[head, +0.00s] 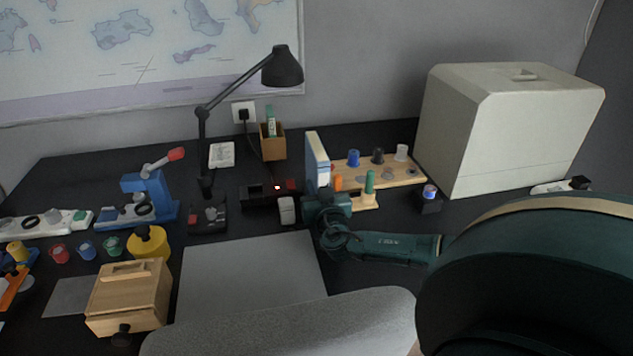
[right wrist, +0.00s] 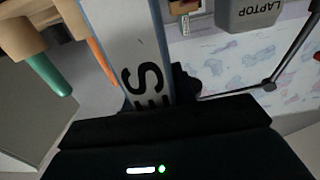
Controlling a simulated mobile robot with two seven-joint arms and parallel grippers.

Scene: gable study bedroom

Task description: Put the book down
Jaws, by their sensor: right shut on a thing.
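A book (head: 316,158) with a white spine and blue cover edge stands upright near the back middle of the black desk. My right gripper (head: 326,203) is shut on its lower part; the fingertips are hard to make out. In the right wrist view, the book (right wrist: 128,40) rises from the jaws (right wrist: 160,118), showing large dark letters on a pale face. I cannot tell whether its lower edge touches the desk. My left gripper is not in view.
A wooden peg board (head: 398,174) with coloured pegs stands just right of the book. A black lamp (head: 203,150), a wooden box (head: 128,297) and a blue press (head: 148,190) are to the left. A large cream case (head: 500,130) stands right. The grey mat (head: 250,275) is clear.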

